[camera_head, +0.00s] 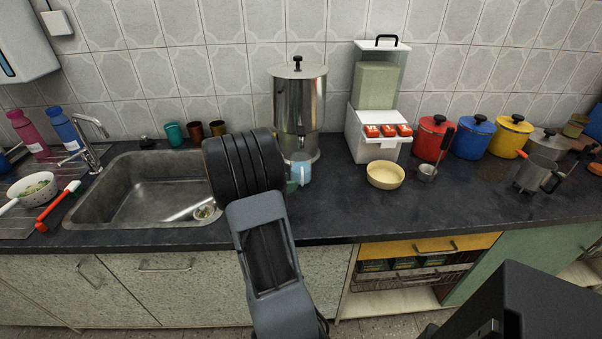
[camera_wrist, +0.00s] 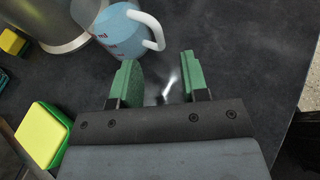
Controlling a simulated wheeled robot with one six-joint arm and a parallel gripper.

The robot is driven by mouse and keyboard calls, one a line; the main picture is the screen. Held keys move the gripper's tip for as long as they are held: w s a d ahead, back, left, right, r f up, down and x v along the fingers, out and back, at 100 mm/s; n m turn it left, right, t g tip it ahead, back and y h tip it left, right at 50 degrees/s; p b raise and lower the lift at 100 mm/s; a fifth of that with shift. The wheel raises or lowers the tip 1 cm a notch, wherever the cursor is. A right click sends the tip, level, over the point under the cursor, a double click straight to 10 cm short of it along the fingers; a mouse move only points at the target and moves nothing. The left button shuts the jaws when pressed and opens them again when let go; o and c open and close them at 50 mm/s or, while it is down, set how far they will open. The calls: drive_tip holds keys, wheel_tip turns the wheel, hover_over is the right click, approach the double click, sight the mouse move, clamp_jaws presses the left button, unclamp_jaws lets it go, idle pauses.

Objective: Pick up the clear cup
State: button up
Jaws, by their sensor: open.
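My gripper (camera_wrist: 158,64) has its two green fingers apart. In the wrist view, a faint see-through shape with white glints (camera_wrist: 170,86) shows between the fingers, close to the palm. It looks like the clear cup, but its outline is hard to make out and I cannot tell whether a finger touches it.
A steel urn (camera_head: 298,100) stands behind the jug. A yellow-and-green sponge (camera_wrist: 42,135) lies left of my gripper. The sink (camera_head: 145,185) is to the left and a cream bowl (camera_head: 385,175) to the right. The dark counter (camera_head: 335,210) is clear at the front right.

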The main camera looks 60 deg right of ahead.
drive_tip(key=shift+p+x, duration=0.3)
drive_tip(key=shift+x, duration=2.25)
drive_tip(key=shift+c, duration=0.2)
clamp_jaws()
